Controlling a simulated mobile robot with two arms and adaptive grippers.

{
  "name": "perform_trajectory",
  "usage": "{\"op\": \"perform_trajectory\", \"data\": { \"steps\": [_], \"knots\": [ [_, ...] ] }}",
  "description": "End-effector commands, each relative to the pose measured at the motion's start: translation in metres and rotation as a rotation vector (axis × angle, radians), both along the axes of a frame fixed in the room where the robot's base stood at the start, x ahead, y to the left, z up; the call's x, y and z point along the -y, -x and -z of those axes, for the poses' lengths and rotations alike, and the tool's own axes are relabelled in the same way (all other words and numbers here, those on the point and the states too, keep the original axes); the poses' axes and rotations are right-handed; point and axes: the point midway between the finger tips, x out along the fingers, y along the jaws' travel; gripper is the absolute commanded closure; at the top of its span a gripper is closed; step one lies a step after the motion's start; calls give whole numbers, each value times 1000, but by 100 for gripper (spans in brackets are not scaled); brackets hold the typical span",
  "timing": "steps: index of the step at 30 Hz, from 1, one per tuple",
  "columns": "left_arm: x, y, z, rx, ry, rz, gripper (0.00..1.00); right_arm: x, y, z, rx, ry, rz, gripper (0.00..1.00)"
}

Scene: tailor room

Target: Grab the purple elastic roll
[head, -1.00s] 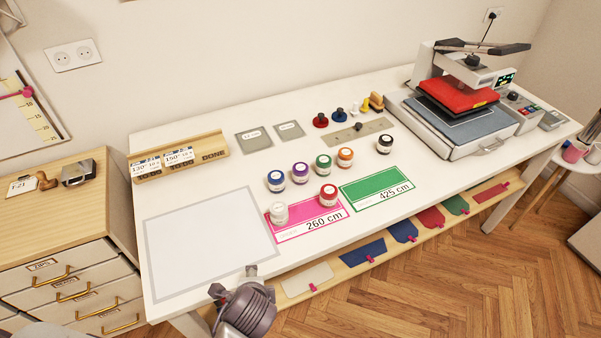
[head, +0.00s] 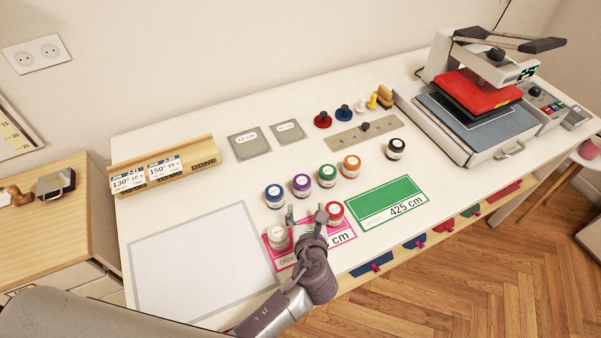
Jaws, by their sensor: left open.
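The purple elastic roll (head: 301,186) stands upright on the white table, between the blue roll (head: 275,196) on its left and the green roll (head: 327,175) on its right. My left gripper (head: 307,214) is open over the pink card, its fingers pointing toward the back of the table. Its fingertips are just in front of the purple roll, and I cannot tell whether they touch anything. The white roll (head: 278,237) is close on the gripper's left and the red roll (head: 334,212) close on its right. My right gripper is not in view.
An orange roll (head: 351,166) and a black roll (head: 396,148) stand farther right. A pink card (head: 346,236) lies partly under my gripper, beside a green card (head: 385,199). A heat press (head: 480,100) occupies the right end. The pale mat (head: 195,265) at left is bare.

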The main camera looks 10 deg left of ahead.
Motion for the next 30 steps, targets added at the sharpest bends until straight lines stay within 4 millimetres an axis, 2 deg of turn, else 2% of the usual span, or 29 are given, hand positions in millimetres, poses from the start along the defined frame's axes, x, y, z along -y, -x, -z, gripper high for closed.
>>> {"op": "perform_trajectory", "data": {
  "steps": [5,9,14,20,23,30],
  "knots": [
    [-5,-21,15,3,2,-3,35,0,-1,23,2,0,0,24],
    [-12,-47,28,2,3,-4,35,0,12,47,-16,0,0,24],
    [-18,-68,35,1,4,-4,35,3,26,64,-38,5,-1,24],
    [-21,-79,37,0,4,-3,35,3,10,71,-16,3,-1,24],
    [-24,-88,42,2,6,-4,35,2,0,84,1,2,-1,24],
    [-31,-116,52,0,4,-3,35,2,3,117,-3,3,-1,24]
  ]
}}
